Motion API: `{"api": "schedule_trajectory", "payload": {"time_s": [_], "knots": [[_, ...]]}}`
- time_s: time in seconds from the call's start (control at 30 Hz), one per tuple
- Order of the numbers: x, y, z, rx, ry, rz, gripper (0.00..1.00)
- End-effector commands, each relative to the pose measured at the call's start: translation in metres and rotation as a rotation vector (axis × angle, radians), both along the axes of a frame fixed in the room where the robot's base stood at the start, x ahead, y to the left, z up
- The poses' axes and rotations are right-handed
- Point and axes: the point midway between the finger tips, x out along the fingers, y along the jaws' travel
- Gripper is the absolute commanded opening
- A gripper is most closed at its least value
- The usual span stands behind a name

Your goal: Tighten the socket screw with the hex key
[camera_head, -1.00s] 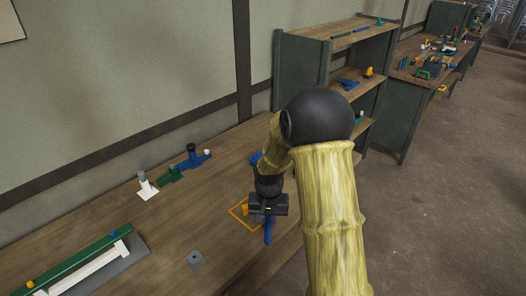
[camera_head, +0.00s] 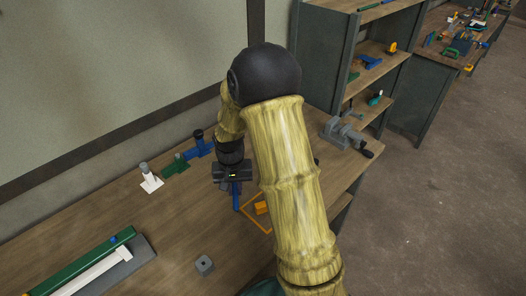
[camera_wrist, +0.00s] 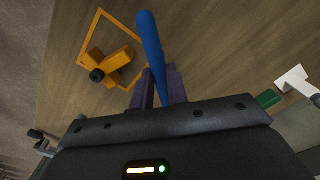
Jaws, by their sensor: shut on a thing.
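My gripper (camera_head: 234,187) is shut on a blue rod-like tool (camera_head: 237,199), which looks like the handle of the hex key. In the wrist view the blue tool (camera_wrist: 151,45) stands out between the purple fingers (camera_wrist: 159,88); its working end is not clear. An orange piece (camera_head: 261,208) sits on the bench inside an orange square outline, just right of my gripper. In the wrist view this orange piece (camera_wrist: 112,66) looks crossed and has a dark round head (camera_wrist: 97,75), perhaps the socket screw. I cannot see a hex recess in it.
White (camera_head: 150,181), green (camera_head: 175,165) and blue (camera_head: 199,149) pieces with uprights stand at the back of the bench. A vise (camera_head: 345,133) is at the right.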

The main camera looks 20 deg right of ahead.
Motion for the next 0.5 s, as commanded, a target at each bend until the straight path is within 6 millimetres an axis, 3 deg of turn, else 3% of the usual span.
{"api": "schedule_trajectory", "payload": {"time_s": [0.5], "knots": [[0.0000, 0.0007, 0.0034, 0.000, 0.000, -0.002, 0.00]]}}
